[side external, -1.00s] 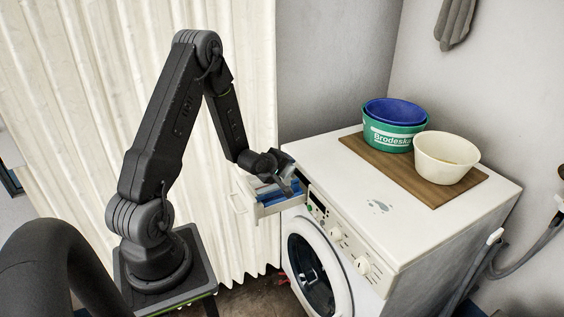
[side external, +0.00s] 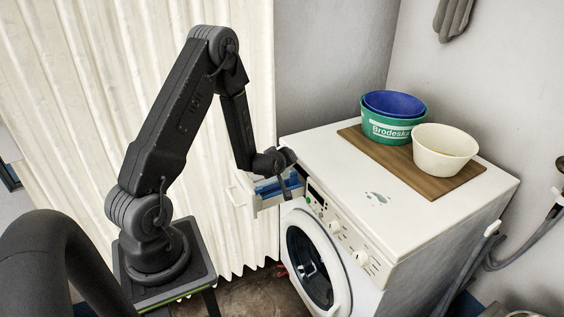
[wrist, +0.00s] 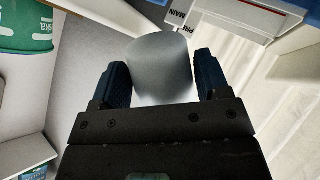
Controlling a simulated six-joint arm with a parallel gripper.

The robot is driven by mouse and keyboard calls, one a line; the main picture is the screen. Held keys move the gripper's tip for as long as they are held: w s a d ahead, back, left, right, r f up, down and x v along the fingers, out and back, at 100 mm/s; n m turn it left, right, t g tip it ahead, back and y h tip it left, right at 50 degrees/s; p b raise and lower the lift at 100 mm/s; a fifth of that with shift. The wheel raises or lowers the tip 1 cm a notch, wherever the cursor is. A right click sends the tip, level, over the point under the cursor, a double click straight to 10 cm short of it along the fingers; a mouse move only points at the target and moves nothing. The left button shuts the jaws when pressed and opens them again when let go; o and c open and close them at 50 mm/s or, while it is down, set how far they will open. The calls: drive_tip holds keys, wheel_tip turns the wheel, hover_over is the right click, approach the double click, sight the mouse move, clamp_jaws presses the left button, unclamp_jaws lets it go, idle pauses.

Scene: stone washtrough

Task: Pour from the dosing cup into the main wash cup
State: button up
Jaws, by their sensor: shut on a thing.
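My gripper (wrist: 158,85) is shut on the dosing cup (wrist: 160,65), a smooth grey, translucent cup between its two dark blue fingers. In the side view my gripper (side external: 287,158) is above the inner end of the pulled-out detergent drawer (side external: 268,203), close to the washer's front top edge. The cup cannot be made out clearly there. The drawer is white with blue parts inside. In the wrist view, part of the drawer with a PRE and MAIN label (wrist: 184,18) shows beyond the cup. The main wash cup's inside and any contents of the dosing cup are hidden.
The washing machine top (side external: 330,165) is mostly clear. A wooden board (side external: 430,184) there holds a green tub (side external: 385,128) with a blue bowl (side external: 394,103) in it, and a cream bowl (side external: 445,152). A pale curtain (side external: 90,80) hangs behind my arm.

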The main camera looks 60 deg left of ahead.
drive_tip(key=shift+f+m+y, duration=0.3)
drive_tip(key=shift+m+y, duration=0.8)
drive_tip(key=shift+y, duration=0.1)
drive_tip(key=m+y, duration=0.2)
drive_tip(key=f+y, duration=0.1)
drive_tip(key=shift+s+a+m+g, duration=0.2)
drive_tip(key=shift+a+m+g, duration=0.1)
drive_tip(key=shift+a+m, duration=0.1)
drive_tip(key=shift+d, duration=0.1)
drive_tip(key=d+r+m+t+h, duration=0.2)
drive_tip(key=d+r+m+h, duration=0.1)
drive_tip(key=d, duration=0.5)
drive_tip(key=w+d+r+m+t+h, duration=0.1)
drive_tip(key=d+r+m+t+h, duration=0.2)
drive_tip(key=d+m+h, duration=0.2)
drive_tip(key=w+d+r+m+t+h, duration=0.1)
drive_tip(key=d+r+m+t+h, duration=0.2)
drive_tip(key=d, duration=0.7)
drive_tip(key=m+h, duration=0.1)
drive_tip(key=h, duration=0.1)
drive_tip(key=shift+d+r+h, duration=0.15)
drive_tip(key=shift+d+h, duration=0.15)
drive_tip(key=shift+h, duration=0.1)
